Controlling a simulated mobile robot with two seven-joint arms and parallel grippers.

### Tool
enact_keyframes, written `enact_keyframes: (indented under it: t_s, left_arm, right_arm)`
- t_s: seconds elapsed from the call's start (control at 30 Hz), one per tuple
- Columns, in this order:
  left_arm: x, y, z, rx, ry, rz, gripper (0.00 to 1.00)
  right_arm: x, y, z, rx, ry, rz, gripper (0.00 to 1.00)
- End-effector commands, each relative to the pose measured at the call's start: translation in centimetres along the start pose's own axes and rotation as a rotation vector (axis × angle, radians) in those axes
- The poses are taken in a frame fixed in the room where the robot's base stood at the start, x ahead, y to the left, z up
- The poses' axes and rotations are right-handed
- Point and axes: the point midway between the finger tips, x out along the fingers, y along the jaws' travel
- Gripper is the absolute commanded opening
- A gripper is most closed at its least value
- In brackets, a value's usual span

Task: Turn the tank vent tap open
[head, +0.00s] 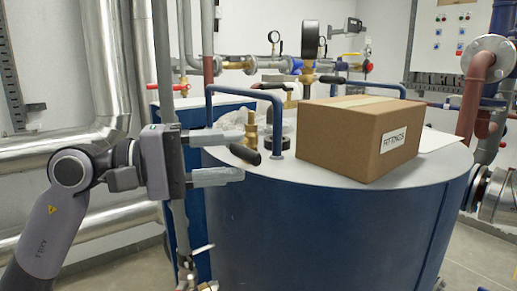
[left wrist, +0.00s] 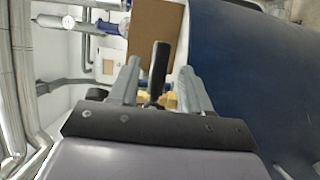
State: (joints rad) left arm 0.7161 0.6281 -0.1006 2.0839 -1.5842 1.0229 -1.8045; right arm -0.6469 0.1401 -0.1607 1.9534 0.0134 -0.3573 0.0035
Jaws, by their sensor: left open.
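The tank vent tap appears to be the brass fitting (head: 251,131) with a black lever (head: 245,154) on top of the blue tank (head: 320,225). The lever slants toward my left gripper in the head view. My left gripper (head: 232,157) comes in from the left at the tank's rim, its jaws open, with the lever's end near the fingertips. In the left wrist view a black lever (left wrist: 158,70) stands between the two open fingers (left wrist: 155,88), with brass (left wrist: 170,101) behind it. I cannot tell whether a finger touches the lever. My right gripper is not in view.
A cardboard box (head: 345,145) labelled FITTINGS sits on the tank top, right of the tap. A blue bent handle (head: 240,88) rises beside the tap. Other black levers (head: 270,85) and pipes stand behind. Silver pipes (head: 110,75) line the left wall.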

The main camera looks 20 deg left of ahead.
Motion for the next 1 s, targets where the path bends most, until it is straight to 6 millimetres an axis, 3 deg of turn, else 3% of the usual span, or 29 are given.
enact_keyframes:
  t_s: [0.3, 0.7, 0.73, 0.87, 1.0]
  left_arm:
    - [4.3, 0.3, 0.1, -0.006, -0.004, 0.005, 0.48]
    - [5.2, 0.1, 0.1, -0.005, -0.002, 0.003, 0.48]
    - [5.2, 0.1, 0.1, -0.005, -0.002, 0.003, 0.41]
    - [5.2, 0.1, 0.1, -0.005, -0.002, 0.003, 0.0]
    - [5.2, 0.1, 0.1, -0.006, -0.002, 0.003, 0.0]
  right_arm:
    - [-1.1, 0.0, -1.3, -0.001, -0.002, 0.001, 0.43]
    - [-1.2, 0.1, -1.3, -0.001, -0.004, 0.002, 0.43]
    - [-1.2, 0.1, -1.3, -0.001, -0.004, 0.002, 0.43]
    - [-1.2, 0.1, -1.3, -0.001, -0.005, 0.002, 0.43]
    - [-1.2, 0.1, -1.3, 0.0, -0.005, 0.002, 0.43]
